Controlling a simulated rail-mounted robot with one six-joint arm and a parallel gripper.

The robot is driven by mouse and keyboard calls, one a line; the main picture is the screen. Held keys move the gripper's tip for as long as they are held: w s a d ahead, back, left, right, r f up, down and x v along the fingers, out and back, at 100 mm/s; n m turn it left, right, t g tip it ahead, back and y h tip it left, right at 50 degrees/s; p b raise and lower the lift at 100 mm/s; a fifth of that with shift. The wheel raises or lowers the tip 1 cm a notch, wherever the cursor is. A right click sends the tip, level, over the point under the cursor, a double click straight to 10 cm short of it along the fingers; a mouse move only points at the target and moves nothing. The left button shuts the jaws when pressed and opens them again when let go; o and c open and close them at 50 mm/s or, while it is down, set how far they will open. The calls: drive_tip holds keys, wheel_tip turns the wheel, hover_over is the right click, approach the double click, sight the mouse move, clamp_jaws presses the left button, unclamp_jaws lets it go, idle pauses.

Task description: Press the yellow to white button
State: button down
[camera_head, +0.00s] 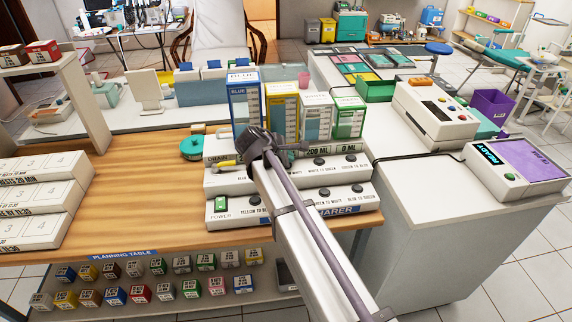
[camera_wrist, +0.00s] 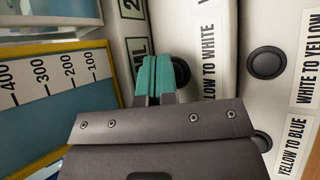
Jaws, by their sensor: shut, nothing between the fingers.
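The yellow to white button (camera_wrist: 182,72) is a round black knob in the wrist view. Its label (camera_wrist: 208,45) sits just right of it, with the first letters hidden behind my gripper. My gripper (camera_wrist: 155,62) is shut and empty, its teal fingertips together. The fingertips overlap the button's left side in the picture; I cannot tell whether they touch it. In the head view my gripper (camera_head: 262,145) is over the left part of the white button panel (camera_head: 290,188), and my arm hides part of that panel.
Other black buttons stand close by: white to yellow (camera_wrist: 267,62) and yellow to blue (camera_wrist: 262,141). A blue box (camera_head: 243,105) and several other boxes stand behind the panel. The wooden tabletop (camera_head: 140,190) left of the panel is mostly clear.

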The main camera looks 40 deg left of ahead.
drive_tip(key=shift+f, duration=0.2)
drive_tip(key=shift+r, duration=0.15)
drive_tip(key=shift+r+p, duration=0.7)
drive_tip(key=shift+r, duration=0.05)
wheel_tip(320, 180, up, 5)
drive_tip(key=p, duration=0.5)
idle(0.4)
